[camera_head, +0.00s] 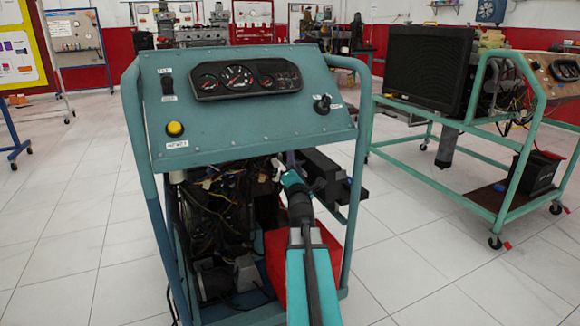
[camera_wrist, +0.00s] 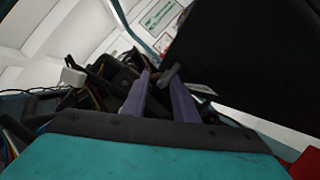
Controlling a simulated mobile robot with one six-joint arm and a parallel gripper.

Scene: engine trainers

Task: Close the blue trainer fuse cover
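The blue trainer (camera_head: 245,125) is a blue-green metal frame with a sloped gauge panel, in the middle of the head view. A black box-like part (camera_head: 328,178), which I take to be the fuse box with its cover, sits under the panel's right side. I cannot make out the cover's hinge or how far open it is. My gripper (camera_wrist: 158,76) reaches in under the panel beside this part. In the wrist view its two fingers stand apart, with no object clearly held between them. A large dark panel (camera_wrist: 245,55) is close at the right; I cannot tell whether it is the cover.
Loose wires and engine parts (camera_head: 215,215) fill the trainer's frame left of my gripper. A red part (camera_head: 275,262) lies low inside it. The frame's right upright (camera_head: 356,190) stands close to my arm. Another green trainer (camera_head: 470,130) stands at the right, with clear tiled floor between.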

